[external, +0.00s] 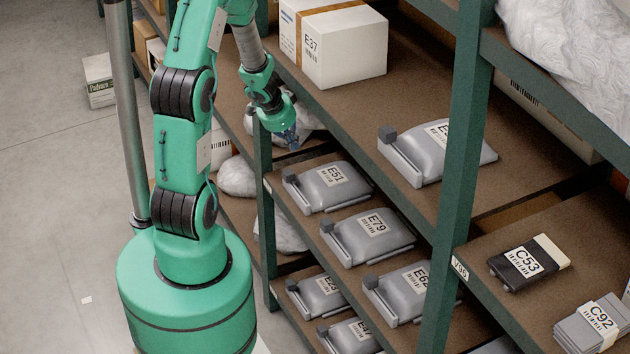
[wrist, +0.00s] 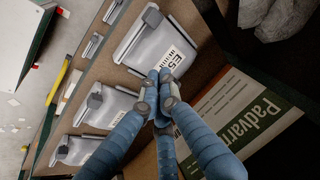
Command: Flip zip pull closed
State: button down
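Several grey zip pouches lie on the shelves, each with a pale zip bar along one edge and a dark grey block-like zip pull. The pouch labelled E51 (external: 333,188) has its zip pull (external: 289,175) at the far-left end of its bar. A pouch whose label is partly covered, reading E5 (wrist: 160,50), shows in the wrist view with its pull (wrist: 152,18) at the top. My gripper (external: 291,141) is above and behind E51. In the wrist view its three blue fingers (wrist: 159,90) converge, tips together, with nothing visible between them. They overlap the pouch's lower edge; contact is unclear.
A larger pouch (external: 437,152) lies on the higher shelf, near a white box E37 (external: 343,45). A green rack post (external: 461,170) stands to the right. A Padvarr box (wrist: 240,112) is beside the fingers.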

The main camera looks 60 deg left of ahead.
aim_at(327, 225)
jog(key=s+d+f+h+p, duration=0.2)
jog(key=d+f+h+p, duration=0.3)
jog(key=f+h, duration=0.2)
jog(key=shift+d+h, duration=0.3)
jog(key=shift+h, duration=0.1)
jog(key=shift+w+f, duration=0.1)
jog(key=shift+f, duration=0.05)
jog(key=b+x, duration=0.3)
jog(key=x, duration=0.7)
jog(key=d+b, duration=0.1)
jog(key=d, duration=0.1)
jog(key=shift+d, duration=1)
